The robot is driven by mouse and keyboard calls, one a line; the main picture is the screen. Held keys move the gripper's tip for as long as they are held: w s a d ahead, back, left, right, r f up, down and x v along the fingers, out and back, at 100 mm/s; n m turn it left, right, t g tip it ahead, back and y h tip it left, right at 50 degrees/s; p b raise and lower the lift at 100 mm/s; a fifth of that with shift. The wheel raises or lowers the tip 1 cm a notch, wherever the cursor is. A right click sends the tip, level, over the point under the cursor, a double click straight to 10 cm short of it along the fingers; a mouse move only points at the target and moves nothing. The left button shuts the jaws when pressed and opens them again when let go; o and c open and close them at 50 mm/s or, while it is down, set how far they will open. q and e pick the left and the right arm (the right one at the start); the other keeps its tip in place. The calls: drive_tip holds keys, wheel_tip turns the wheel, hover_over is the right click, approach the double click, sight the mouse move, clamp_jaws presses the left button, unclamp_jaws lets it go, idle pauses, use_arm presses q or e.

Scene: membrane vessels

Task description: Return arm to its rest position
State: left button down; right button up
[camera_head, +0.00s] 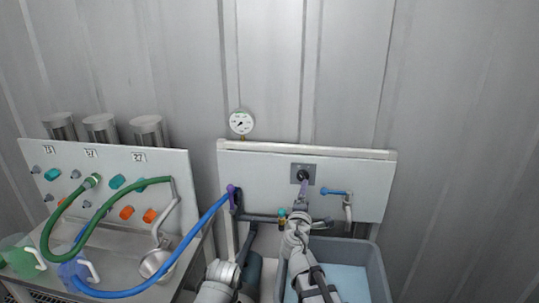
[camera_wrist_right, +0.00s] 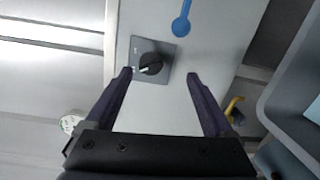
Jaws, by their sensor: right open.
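My right gripper (camera_head: 304,188) is raised at the panel on the right, in front of the square grey switch plate with a dark rotary knob (camera_head: 303,175). In the right wrist view its two dark fingers (camera_wrist_right: 160,75) are spread apart and empty. The knob (camera_wrist_right: 151,64) with a white mark shows between the fingertips; whether they touch it cannot be told. My right arm (camera_head: 297,240) reaches up from the bottom of the head view.
A blue-handled valve (camera_head: 335,192) sits right of the knob, above a grey basin (camera_head: 375,275). A horizontal pipe crosses below. A blue hose (camera_head: 195,235) runs to the panel's left edge. A gauge (camera_head: 241,122) is above. Left stands a bench with green hoses (camera_head: 100,215) and pitchers.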

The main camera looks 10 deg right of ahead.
drive_tip(key=s+a+f+m+g+y+p, duration=0.1)
drive_tip(key=s+a+f+m+g+p, duration=0.1)
drive_tip(key=s+a+g, duration=0.3)
drive_tip(key=s+a+f+m+g+y+p, duration=0.2)
drive_tip(key=s+a+f+m+g, duration=0.3)
drive_tip(key=s, duration=0.8)
drive_tip(key=s+a+f+m+g+y+p, duration=0.2)
drive_tip(key=s+a+f+m+g+p, duration=0.2)
drive_tip(key=s, duration=0.5)
drive_tip(key=shift+s+a+f+g, duration=0.15)
drive_tip(key=shift+s+a+g, duration=0.25)
drive_tip(key=shift+a+g, duration=0.55)
drive_tip(key=shift+d+g, duration=0.25)
